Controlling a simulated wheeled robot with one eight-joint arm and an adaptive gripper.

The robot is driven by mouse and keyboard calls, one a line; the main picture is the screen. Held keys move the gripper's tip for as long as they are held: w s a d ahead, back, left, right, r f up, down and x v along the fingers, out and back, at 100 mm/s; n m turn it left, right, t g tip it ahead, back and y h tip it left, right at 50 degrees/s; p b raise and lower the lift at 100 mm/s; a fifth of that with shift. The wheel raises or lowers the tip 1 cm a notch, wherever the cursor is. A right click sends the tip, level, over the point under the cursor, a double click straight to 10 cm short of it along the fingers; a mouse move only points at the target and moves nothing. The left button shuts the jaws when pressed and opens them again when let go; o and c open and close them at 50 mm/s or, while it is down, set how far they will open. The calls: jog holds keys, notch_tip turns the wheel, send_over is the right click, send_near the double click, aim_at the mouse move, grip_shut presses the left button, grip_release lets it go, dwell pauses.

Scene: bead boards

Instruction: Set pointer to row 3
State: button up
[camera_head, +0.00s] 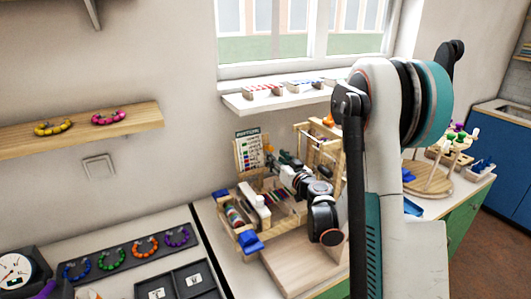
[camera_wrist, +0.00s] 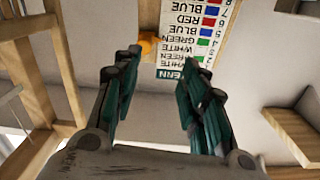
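The pattern card (camera_head: 249,150) stands upright on a wooden board at the back of the bench. In the wrist view the card (camera_wrist: 190,40) is upside down, with colour words and coloured squares in rows. A small orange piece, which looks like the pointer (camera_wrist: 148,44), sits at the card's edge around the second or third row from its heading; I cannot tell exactly which. My gripper (camera_wrist: 162,62) is open and empty, its fingers apart on either side of the pointer's line of sight. In the head view my gripper (camera_head: 279,157) is in front of the card, its fingertips small.
A wooden bead frame (camera_head: 322,145) stands right of the card. Spools and blue blocks (camera_head: 249,241) lie in front, beside a bare wooden board (camera_head: 300,265). A dark tray with bead rings (camera_head: 128,259) is at left. A white window shelf (camera_head: 240,104) overhangs behind.

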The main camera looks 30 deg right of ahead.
aim_at(272, 150)
jog(key=shift+h, duration=0.5)
jog(key=w, duration=0.2)
jog(key=w+d+b, duration=0.1)
jog(key=w, duration=0.2)
jog(key=w+d+f+b, duration=0.1)
jog(key=w, duration=0.1)
jog(key=shift+w+d+f, duration=0.1)
jog(key=shift+w+d, duration=0.05)
jog(key=shift+w, duration=0.25)
grip_shut()
